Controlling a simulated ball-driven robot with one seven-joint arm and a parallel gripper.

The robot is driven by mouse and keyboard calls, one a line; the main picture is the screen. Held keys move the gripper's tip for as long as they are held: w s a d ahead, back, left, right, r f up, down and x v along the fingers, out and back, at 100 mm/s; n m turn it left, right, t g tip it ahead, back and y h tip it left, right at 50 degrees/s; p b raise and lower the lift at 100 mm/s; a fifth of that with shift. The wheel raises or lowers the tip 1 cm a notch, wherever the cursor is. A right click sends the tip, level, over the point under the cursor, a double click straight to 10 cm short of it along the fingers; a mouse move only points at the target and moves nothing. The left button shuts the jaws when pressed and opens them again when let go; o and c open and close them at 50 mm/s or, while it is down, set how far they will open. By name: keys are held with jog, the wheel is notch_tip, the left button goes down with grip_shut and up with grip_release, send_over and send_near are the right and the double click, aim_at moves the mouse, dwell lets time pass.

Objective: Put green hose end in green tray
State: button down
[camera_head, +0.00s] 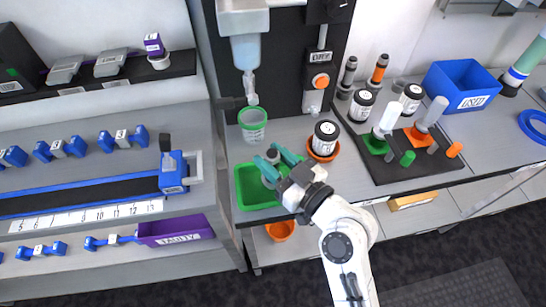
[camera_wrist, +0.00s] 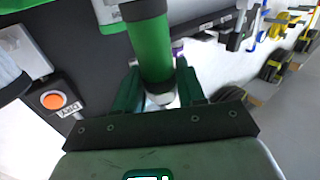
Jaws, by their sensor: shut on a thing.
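My gripper (camera_head: 275,168) is over the green tray (camera_head: 244,187) at the front left of the counter. Its teal fingers are shut on the green hose end, which shows in the wrist view as a green cylinder (camera_wrist: 153,48) with a dark band, standing between the fingers (camera_wrist: 160,92). In the head view only a small grey part (camera_head: 272,156) shows between the fingers. The tray's right side is partly hidden by my gripper. I cannot tell whether the hose end touches the tray floor.
A clear green-rimmed cup (camera_head: 253,124) stands just behind the tray under a dispenser nozzle. A black rack (camera_head: 400,165) with funnels stands further right. An orange bowl (camera_head: 280,231) is below the counter edge.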

jog(key=shift+f, duration=0.15)
jog(key=c, duration=0.7)
grip_release()
jog(key=shift+o, duration=0.2)
jog(key=shift+r, duration=0.2)
jog(key=b+v, duration=0.4)
jog(key=v, duration=0.8)
